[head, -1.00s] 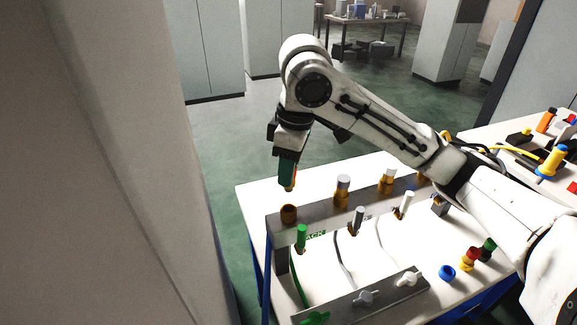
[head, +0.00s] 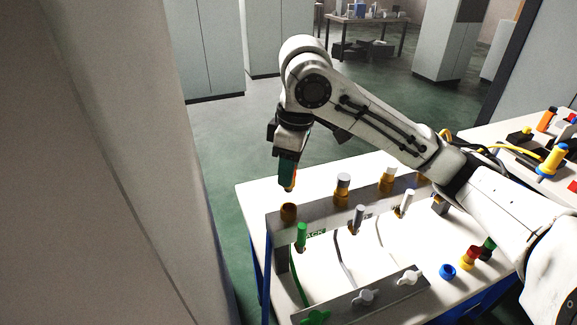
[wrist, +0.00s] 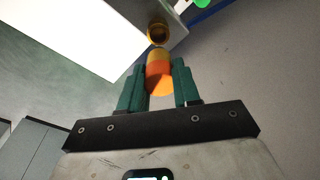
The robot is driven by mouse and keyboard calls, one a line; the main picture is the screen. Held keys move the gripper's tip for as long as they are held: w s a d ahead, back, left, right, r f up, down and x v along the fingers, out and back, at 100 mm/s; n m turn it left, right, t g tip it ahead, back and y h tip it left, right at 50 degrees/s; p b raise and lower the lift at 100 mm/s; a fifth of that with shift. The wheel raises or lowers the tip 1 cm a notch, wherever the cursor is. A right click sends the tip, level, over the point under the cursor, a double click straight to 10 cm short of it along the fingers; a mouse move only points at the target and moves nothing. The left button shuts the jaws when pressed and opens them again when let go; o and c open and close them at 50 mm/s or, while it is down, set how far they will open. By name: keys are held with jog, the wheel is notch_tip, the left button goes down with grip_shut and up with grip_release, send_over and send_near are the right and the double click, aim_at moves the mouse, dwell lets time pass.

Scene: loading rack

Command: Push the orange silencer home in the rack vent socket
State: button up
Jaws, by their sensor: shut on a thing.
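My gripper (head: 288,172) points down above the left end of the rack, with green fingers. It is shut on the orange silencer (wrist: 159,75), which shows between the fingers (wrist: 159,88) in the wrist view. In the head view the fingers hide most of the silencer, and only its lower tip shows. A brass socket (head: 288,212) stands open on the left end of the grey rack (head: 318,212). It also shows in the wrist view (wrist: 157,31), just beyond the silencer's tip. The silencer is above the socket and appears apart from it.
A green plug (head: 301,236) and grey and white plugs stand in front. Loose coloured caps (head: 471,257) and a blue ring (head: 447,271) lie at the table's right.

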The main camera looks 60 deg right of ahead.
aim_at(288, 190)
jog(key=shift+f+b, duration=1.9)
jog(key=shift+f, duration=1.15)
jog(key=o, duration=1.1)
jog(key=shift+r, duration=0.1)
jog(key=r, duration=0.7)
jog(key=s+r, duration=0.1)
jog(key=r, duration=0.2)
jog(key=shift+s+d+r, duration=0.1)
jog(key=shift+d+r, duration=0.15)
jog(key=shift+r, duration=0.05)
